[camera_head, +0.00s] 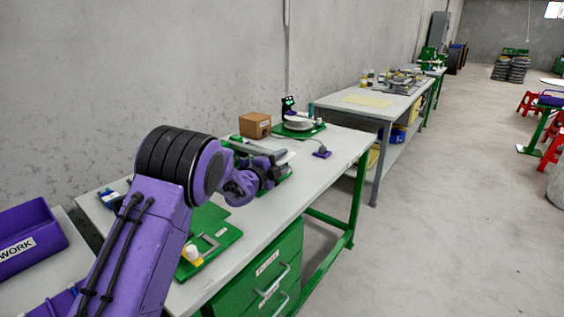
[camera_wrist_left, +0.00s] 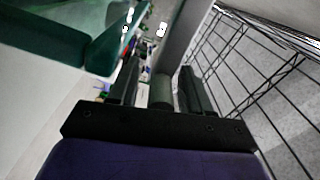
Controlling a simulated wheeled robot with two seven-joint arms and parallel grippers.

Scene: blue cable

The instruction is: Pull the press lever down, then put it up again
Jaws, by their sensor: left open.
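My left gripper (camera_head: 272,168) is over the near workbench, beside a low green-and-grey device that my arm partly covers. I cannot tell surely whether this device is the press. In the left wrist view my left gripper (camera_wrist_left: 160,86) is open, with its dark fingers apart. A grey-green round bar end (camera_wrist_left: 161,93), possibly the lever's grip, shows between the fingers. I cannot tell whether the fingers touch it. A grey post (camera_wrist_left: 184,38) rises just beyond it. The lever's position is not clear in the head view. My right gripper is not in view.
The grey workbench (camera_head: 325,172) carries a cardboard box (camera_head: 255,125), a purple block (camera_head: 322,153) and a green fixture (camera_head: 222,240). A green drawer unit (camera_head: 255,277) stands below. A purple bin (camera_head: 28,240) is at left.

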